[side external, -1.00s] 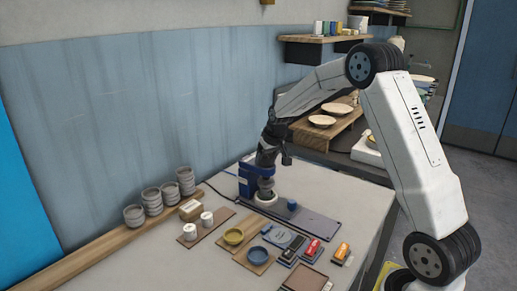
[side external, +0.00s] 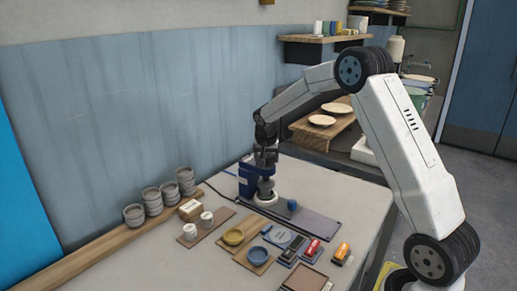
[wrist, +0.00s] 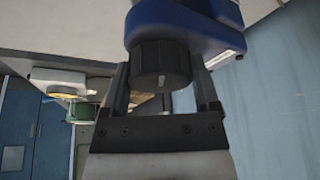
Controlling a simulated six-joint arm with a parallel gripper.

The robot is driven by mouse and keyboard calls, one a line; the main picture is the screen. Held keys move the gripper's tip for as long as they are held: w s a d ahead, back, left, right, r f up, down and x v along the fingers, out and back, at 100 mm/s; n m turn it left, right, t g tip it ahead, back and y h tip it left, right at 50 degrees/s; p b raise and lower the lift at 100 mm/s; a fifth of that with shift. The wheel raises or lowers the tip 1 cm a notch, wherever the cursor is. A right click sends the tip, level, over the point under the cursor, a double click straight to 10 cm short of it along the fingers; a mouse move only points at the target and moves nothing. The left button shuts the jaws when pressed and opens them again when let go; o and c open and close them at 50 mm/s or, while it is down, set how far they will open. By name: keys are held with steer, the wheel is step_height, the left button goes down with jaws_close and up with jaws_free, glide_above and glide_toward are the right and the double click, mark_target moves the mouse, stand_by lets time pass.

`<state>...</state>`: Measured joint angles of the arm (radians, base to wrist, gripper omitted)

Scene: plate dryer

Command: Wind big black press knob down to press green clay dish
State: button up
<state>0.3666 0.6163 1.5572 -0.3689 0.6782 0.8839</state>
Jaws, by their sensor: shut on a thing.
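The press has a blue body (side external: 247,181) and stands on the far part of the table; its blue body also fills the top of the wrist view (wrist: 205,28). The big black ribbed knob (wrist: 161,64) has a white mark on its face. My gripper (side external: 266,165) is over the press. In the wrist view my gripper (wrist: 160,88) has one finger on each side of the knob and is shut on it. A round white part (side external: 265,199) shows at the foot of the press. I cannot make out a green clay dish under the press.
White cups (side external: 206,219), stacked grey bowls (side external: 152,200) and an orange-topped block (side external: 342,252) stand nearby. A dark flat board (side external: 310,222) lies right of the press.

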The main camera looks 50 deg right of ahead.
steer(key=m+g, duration=0.1)
steer(key=m, duration=0.2)
steer(key=m+g, duration=0.1)
steer(key=m, duration=0.2)
steer(key=shift+m+g+h, duration=0.3)
steer(key=shift+m, duration=0.1)
stand_by(0.3)
steer(key=o, duration=1.1)
steer(key=shift+r, duration=0.1)
steer(key=shift+v, duration=3.85)
steer(key=shift+w+a, duration=0.1)
steer(key=shift+a, duration=0.05)
